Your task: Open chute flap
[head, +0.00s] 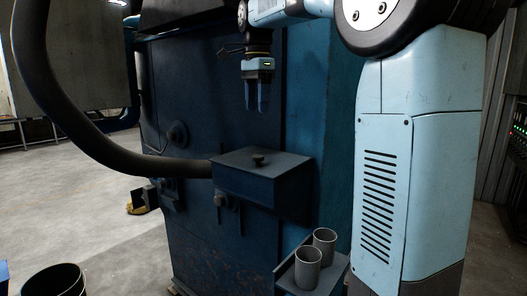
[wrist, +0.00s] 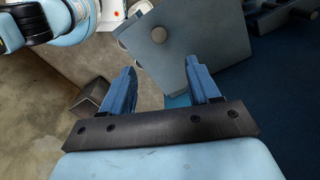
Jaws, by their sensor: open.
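The chute flap appears to be the flat lid (head: 262,164) of a dark blue box on the front of the large blue machine. A small dark knob (head: 258,159) stands on it, and the lid lies shut on the box. In the wrist view the lid (wrist: 185,55) and its round knob (wrist: 158,34) show beyond the fingertips. My gripper (head: 257,108) hangs fingers down above the lid, clear of the knob. In the wrist view my gripper (wrist: 161,68) has its two blue fingers apart, with nothing between them.
A thick black hose (head: 110,155) runs into the left side of the box. Two grey cups (head: 307,268) (head: 324,242) stand on a small shelf (head: 290,280) at the lower right. A dark bin (head: 55,281) stands at the lower left. Floor at left is mostly clear.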

